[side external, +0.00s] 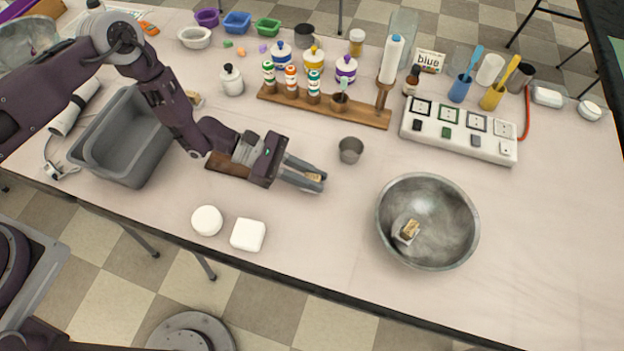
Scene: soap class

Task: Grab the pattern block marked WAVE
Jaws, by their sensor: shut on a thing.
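My gripper (316,182) is low over the middle of the table, its fingers pointing right. It is shut on a small tan block (314,177), mostly hidden by the fingers. Whether the block touches the table I cannot tell. A white board (462,147) at the right back carries several framed dark-patterned squares, with a black block (417,125), a green block (446,132) and a grey block (476,141) in front of them. No WAVE marking is readable on any of these things.
A steel bowl (454,205) holding a brown-and-white piece (408,231) stands at the right. A small metal cup (350,150) is just beyond my fingertips. A wooden rack (365,114) of bottles stands behind. A grey tub (122,137) is left.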

